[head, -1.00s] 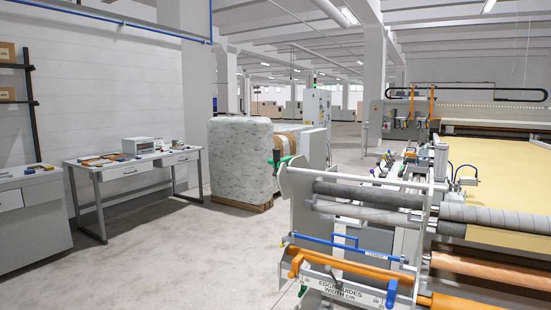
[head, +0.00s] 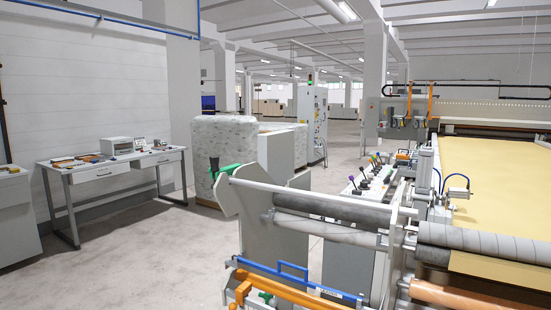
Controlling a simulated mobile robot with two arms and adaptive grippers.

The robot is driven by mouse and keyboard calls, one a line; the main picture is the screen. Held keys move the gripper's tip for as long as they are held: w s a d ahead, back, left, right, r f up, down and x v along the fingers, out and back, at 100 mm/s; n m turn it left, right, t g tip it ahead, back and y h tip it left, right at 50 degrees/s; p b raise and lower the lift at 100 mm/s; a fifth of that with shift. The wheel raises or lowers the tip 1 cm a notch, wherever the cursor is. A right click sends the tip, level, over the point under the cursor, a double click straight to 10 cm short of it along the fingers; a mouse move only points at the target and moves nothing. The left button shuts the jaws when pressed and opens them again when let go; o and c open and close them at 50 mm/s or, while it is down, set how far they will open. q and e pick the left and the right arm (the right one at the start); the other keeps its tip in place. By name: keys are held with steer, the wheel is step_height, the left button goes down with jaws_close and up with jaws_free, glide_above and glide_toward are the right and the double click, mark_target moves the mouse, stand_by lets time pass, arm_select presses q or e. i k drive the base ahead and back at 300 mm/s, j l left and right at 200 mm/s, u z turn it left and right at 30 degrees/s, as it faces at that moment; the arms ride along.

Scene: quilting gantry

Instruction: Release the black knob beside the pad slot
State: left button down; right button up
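The quilting gantry machine (head: 330,208) fills the right half of the head view, with grey rollers and a yellow bed (head: 500,172). A row of small levers with coloured knobs (head: 363,178) stands on a panel behind the front roller; some tips look dark or purple. A black handle (head: 214,164) stands on a green part at the machine's near left end. I cannot tell which of these is the black knob, and I cannot make out a pad slot. Neither of my grippers shows in the head view.
A grey table (head: 90,173) with a white box (head: 117,145) stands against the left wall. A wrapped pallet load (head: 212,135) and a grey cabinet (head: 312,125) stand behind the machine. The floor (head: 130,255) between table and machine is clear.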

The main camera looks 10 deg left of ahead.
mark_target(215, 160)
steer(key=i+l+z, duration=0.25)
steer(key=i+l, duration=0.65)
